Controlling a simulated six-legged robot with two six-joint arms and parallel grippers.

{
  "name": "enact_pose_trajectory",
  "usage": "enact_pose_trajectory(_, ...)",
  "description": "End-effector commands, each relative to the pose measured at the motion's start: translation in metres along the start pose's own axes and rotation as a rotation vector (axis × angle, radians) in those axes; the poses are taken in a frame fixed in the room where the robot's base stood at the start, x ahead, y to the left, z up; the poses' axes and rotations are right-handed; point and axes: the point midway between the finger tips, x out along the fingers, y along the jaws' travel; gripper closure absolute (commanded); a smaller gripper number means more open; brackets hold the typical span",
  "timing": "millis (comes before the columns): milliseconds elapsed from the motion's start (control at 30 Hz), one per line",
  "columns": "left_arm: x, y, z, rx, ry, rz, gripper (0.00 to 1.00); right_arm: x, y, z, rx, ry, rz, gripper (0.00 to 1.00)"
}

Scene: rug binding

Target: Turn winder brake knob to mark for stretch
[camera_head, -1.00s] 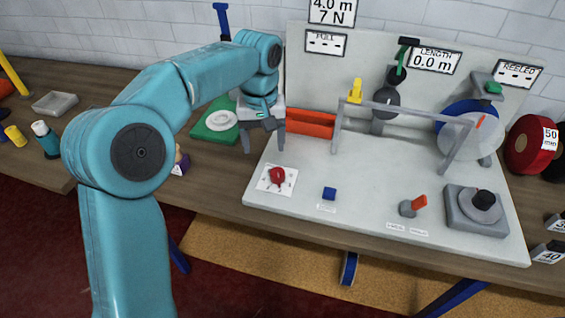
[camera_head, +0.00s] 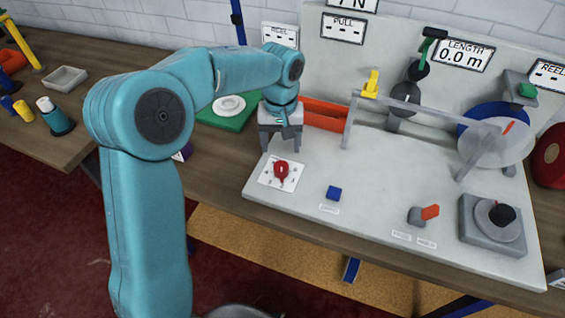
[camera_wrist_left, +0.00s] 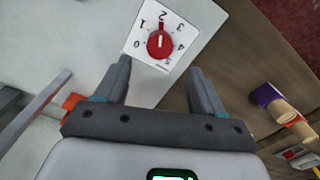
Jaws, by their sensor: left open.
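The red brake knob (camera_head: 282,170) sits on a white dial plate (camera_head: 292,183) at the front left of the grey bench panel. In the left wrist view the knob (camera_wrist_left: 160,44) is round with a raised grip, and the plate (camera_wrist_left: 150,60) carries the numbers 0 to 4. The knob's dark pointer line appears to face the 2. My left gripper (camera_head: 281,148) is open and empty, fingers downward, just behind the knob in the head view. In the wrist view the knob lies beyond the fingertips (camera_wrist_left: 160,68), apart from both. My right gripper is not in view.
A blue button (camera_head: 334,193), an orange-tipped lever (camera_head: 430,213) and a black-topped dial (camera_head: 500,214) stand to the right. A grey rail frame (camera_head: 425,108) and an orange-red bin (camera_head: 325,114) stand behind. The panel around the knob is clear.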

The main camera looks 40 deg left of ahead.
Motion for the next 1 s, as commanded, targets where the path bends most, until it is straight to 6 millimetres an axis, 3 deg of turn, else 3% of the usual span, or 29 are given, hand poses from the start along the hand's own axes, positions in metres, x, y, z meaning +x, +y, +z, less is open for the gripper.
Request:
enact_pose_trajectory(100,0.029,0.000,0.001,-0.001,-0.005,-0.002,0.31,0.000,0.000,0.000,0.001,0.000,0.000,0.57)
enact_pose_trajectory(333,0.069,0.002,-0.001,0.000,-0.002,-0.001,0.31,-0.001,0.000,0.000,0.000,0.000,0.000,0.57)
enact_pose_trajectory(500,0.081,0.003,-0.002,-0.001,0.000,0.000,0.31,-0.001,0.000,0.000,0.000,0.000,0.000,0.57)
enact_pose_trajectory(767,0.082,0.003,-0.003,-0.001,0.000,0.001,0.31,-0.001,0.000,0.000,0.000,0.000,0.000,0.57)
enact_pose_trajectory(867,0.082,0.003,-0.003,-0.001,0.000,0.001,0.57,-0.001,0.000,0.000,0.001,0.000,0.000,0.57)
enact_pose_trajectory(933,0.082,0.003,-0.003,-0.001,0.001,0.001,0.80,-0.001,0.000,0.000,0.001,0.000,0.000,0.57)
enact_pose_trajectory(967,0.082,0.003,-0.003,-0.001,0.000,0.001,0.88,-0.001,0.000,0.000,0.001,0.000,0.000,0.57)
enact_pose_trajectory(1000,0.082,0.003,-0.003,-0.001,0.000,0.001,0.88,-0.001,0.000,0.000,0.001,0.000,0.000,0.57)
